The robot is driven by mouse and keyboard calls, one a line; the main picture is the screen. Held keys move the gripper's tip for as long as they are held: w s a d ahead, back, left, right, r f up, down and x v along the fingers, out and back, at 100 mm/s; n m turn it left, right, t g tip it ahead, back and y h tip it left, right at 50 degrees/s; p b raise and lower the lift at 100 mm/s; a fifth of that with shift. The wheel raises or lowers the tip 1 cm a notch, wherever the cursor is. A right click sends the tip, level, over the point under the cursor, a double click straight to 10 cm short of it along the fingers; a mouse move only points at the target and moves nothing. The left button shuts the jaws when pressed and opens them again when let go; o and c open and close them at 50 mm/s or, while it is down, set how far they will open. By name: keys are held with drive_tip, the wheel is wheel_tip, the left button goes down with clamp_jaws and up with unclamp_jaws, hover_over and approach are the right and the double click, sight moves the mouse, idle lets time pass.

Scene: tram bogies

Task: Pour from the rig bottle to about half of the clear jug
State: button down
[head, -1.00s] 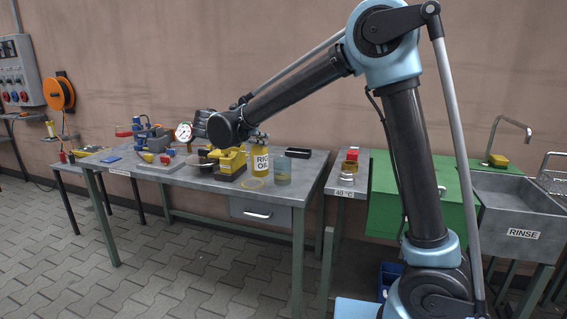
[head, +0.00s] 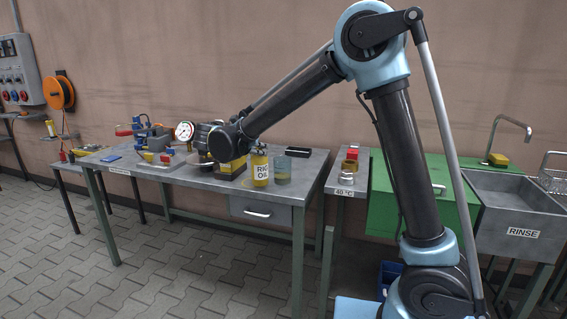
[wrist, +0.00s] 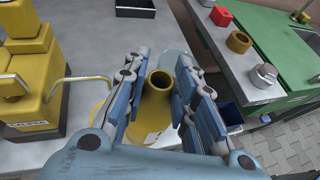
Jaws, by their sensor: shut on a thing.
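The yellow rig bottle (head: 260,170), labelled RIG OIL, stands upright at the bench's front right, on or just above the tabletop. In the wrist view its open neck (wrist: 157,88) is between the blue finger pads of my gripper (wrist: 155,100), which is shut on it. The clear jug (head: 283,170) is upright just right of the bottle in the head view, with yellowish-green liquid in its lower part; the exact level is hard to read. In the wrist view the jug (wrist: 176,58) is partly hidden behind the bottle and fingers.
A yellow machine (wrist: 30,75) with a bent handle is close left of the bottle. A black tray (head: 298,152) lies behind the jug. A gauge (head: 184,131) and vise are further left.

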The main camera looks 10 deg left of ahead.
drive_tip(key=shift+f, duration=0.3)
drive_tip(key=shift+d, duration=0.1)
